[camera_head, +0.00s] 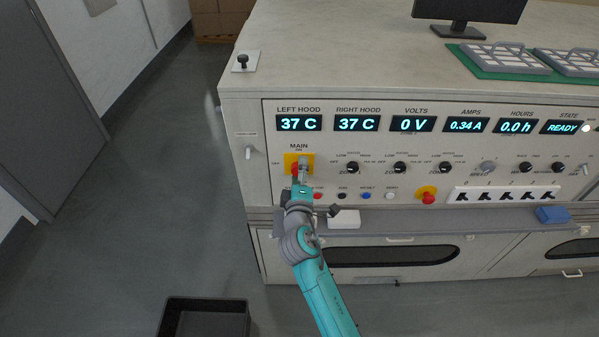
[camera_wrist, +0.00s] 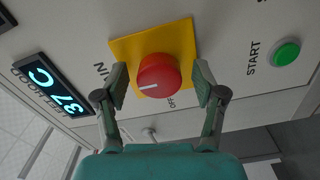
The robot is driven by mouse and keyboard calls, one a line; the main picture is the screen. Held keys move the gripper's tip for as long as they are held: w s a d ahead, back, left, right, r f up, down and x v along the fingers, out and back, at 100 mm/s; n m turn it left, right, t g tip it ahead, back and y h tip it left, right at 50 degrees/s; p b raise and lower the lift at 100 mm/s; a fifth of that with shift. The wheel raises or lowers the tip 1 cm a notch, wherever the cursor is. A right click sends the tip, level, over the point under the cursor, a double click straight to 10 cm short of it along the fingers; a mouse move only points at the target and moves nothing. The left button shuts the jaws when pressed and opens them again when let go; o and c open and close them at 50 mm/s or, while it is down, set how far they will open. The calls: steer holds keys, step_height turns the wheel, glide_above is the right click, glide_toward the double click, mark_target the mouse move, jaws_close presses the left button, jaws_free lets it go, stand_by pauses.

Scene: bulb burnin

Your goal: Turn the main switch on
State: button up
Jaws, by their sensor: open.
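The main switch is a red knob (camera_wrist: 160,72) on a yellow plate (camera_wrist: 125,48); its plate also shows in the head view (camera_head: 289,159), partly covered by my gripper. In the wrist view, the knob's white mark lies sideways, toward the left where the MAIN lettering is. OFF is printed below the knob. My gripper (camera_wrist: 160,85) is open, with one finger on each side of the knob. Small gaps seem to show between fingers and knob, but I cannot tell if either touches. In the head view my gripper (camera_head: 303,170) is at the switch.
Lit displays (camera_head: 417,124) above read 37 C twice, 0 V, 0.34 A, 0.0 h and READY. A green START button (camera_wrist: 286,53) is close by. A red stop button (camera_head: 428,195) and shelf (camera_head: 470,219) lie right. A black bin (camera_head: 205,303) stands on the floor.

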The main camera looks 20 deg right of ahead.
steer(key=v, duration=1.2)
stand_by(0.3)
steer(key=s+d+f+m+g+y, duration=0.1)
steer(key=s+f+y, duration=0.1)
steer(key=s+f, duration=0.35)
steer(key=s+f+m+y, duration=0.1)
steer(key=s+f+y, duration=0.1)
steer(key=s, duration=0.7)
steer(key=s+d+f+m+g+y, duration=0.1)
steer(key=s+f, duration=0.3)
steer(key=s, duration=0.3)
steer(key=s+d+r+m, duration=0.1)
steer(key=s+r+m, duration=0.3)
steer(key=s, duration=0.6)
steer(key=s+r+m, duration=0.4)
steer(key=s, duration=0.6)
steer(key=shift+s+d+m+y, duration=0.3)
steer(key=shift+s+d, duration=0.05)
steer(key=shift+r, duration=0.15)
